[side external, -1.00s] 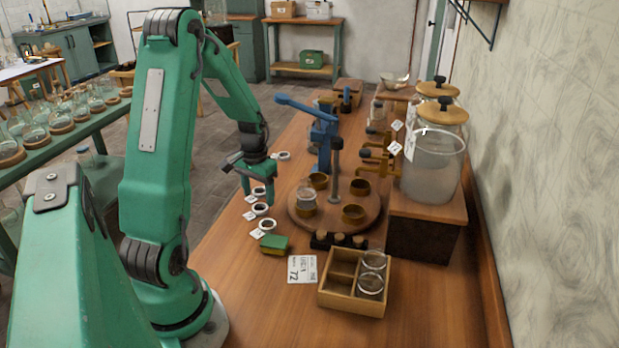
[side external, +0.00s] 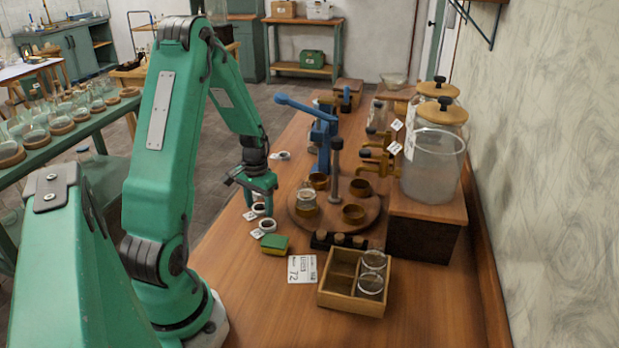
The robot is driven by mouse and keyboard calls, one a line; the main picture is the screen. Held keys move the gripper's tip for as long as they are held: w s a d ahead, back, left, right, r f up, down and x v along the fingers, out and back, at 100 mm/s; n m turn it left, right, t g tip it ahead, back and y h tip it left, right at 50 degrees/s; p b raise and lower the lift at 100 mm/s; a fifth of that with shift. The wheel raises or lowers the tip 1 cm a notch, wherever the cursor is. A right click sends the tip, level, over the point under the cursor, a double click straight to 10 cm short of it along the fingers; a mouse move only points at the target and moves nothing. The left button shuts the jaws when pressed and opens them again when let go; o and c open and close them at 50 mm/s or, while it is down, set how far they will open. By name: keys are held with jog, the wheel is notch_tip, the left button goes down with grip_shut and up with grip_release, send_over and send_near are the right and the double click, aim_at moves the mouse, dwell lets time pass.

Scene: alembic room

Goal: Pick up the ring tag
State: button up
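Several ring tags, dark-and-white rings with small white paper labels, lie along the left edge of the wooden bench. The nearest ring tag (side external: 267,225) is in full view. Another ring tag (side external: 257,209) shows just under my gripper (side external: 259,203). A third ring tag (side external: 283,155) lies farther back, behind my gripper. My gripper points down with its green fingers apart, low over the row of rings. No ring is visibly held. The ring seen earlier between the fingers is now hidden by the gripper, and I cannot tell whether the fingers touch anything.
A round wooden turntable (side external: 340,224) with cups, a small jar and a blue press (side external: 322,140) stands right of the rings. A green-yellow sponge (side external: 275,244), a white card (side external: 301,269) and a wooden box (side external: 350,301) with glass jars are nearer. Large jars stand at right.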

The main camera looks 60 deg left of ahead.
jog(key=c, duration=0.7)
jog(key=shift+c, duration=0.2)
jog(key=shift+r, duration=0.15)
jog(key=shift+r, duration=0.55)
jog(key=r, duration=0.3)
jog(key=shift+w+d, duration=0.1)
jog(key=shift+d, duration=0.1)
jog(key=w+d+r, duration=0.2)
jog(key=d+r, duration=0.4)
jog(key=d, duration=0.5)
jog(key=shift+w+r, duration=0.25)
jog(key=shift+r, duration=0.05)
jog(key=shift+m, duration=0.9)
jog(key=w+a+r, duration=0.1)
jog(key=w+r, duration=0.3)
jog(key=r, duration=0.1)
jog(key=w+a+r, duration=0.1)
jog(key=w+r, duration=0.1)
jog(key=shift+w+a+r, duration=0.25)
jog(key=shift+w+a, duration=0.05)
jog(key=shift+a, duration=0.05)
jog(key=shift+w+a+r, duration=0.1)
jog(key=shift+w+r, duration=0.3)
jog(key=shift+r, duration=0.2)
